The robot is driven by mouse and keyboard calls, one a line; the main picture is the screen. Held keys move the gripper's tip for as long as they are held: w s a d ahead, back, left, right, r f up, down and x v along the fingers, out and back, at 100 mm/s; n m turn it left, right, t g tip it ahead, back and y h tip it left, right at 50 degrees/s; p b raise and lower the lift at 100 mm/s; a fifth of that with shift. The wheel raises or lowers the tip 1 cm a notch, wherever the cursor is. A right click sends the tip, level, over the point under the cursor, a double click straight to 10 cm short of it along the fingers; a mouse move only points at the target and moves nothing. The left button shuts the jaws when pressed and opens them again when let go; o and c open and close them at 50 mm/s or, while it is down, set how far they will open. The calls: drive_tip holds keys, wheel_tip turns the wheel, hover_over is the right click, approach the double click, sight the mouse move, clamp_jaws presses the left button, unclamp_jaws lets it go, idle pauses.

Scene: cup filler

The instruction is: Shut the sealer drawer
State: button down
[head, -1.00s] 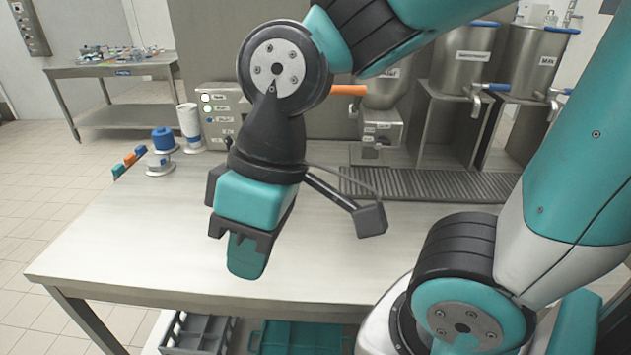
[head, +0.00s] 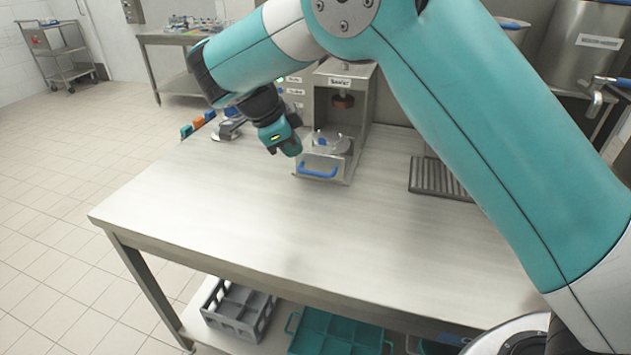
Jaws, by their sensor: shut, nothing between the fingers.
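The sealer (head: 341,108) is a grey metal box labelled "Sealer" at the back of the table. Its drawer (head: 318,166) sticks out at the front, with a blue handle (head: 318,174) on its face. A clear round item (head: 331,143) sits in the drawer. My gripper (head: 289,148) is shut and empty, just left of the drawer and above the table. It points down and to the right. Whether it touches the drawer cannot be told.
A drip grate (head: 440,178) lies to the right, with steel vessels (head: 592,45) behind it. Small coloured items (head: 198,123) stand along the table's left edge. The table's front (head: 230,215) is bare. A grey crate (head: 238,308) and a teal crate (head: 335,335) are on the shelf below.

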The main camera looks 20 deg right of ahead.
sight(324, 156)
drive_tip(key=d+f+m, duration=0.1)
drive_tip(key=f, duration=0.2)
drive_tip(key=w+d+f+m, duration=0.1)
drive_tip(key=f, duration=0.3)
drive_tip(key=w+d+f+m+h+p, duration=0.1)
drive_tip(key=d+f+m, duration=0.1)
drive_tip(key=f, duration=0.1)
drive_tip(key=shift+f, duration=0.35)
drive_tip(key=shift+w+d+f+p, duration=0.35)
drive_tip(key=shift+w+d, duration=0.2)
drive_tip(key=shift+w, duration=0.1)
drive_tip(key=shift+w+d+f+p, duration=0.2)
drive_tip(key=shift+w+d+p, duration=0.1)
drive_tip(key=shift+w+d, duration=0.25)
drive_tip(key=shift+w+d+f, duration=0.2)
drive_tip(key=shift+w, duration=0.25)
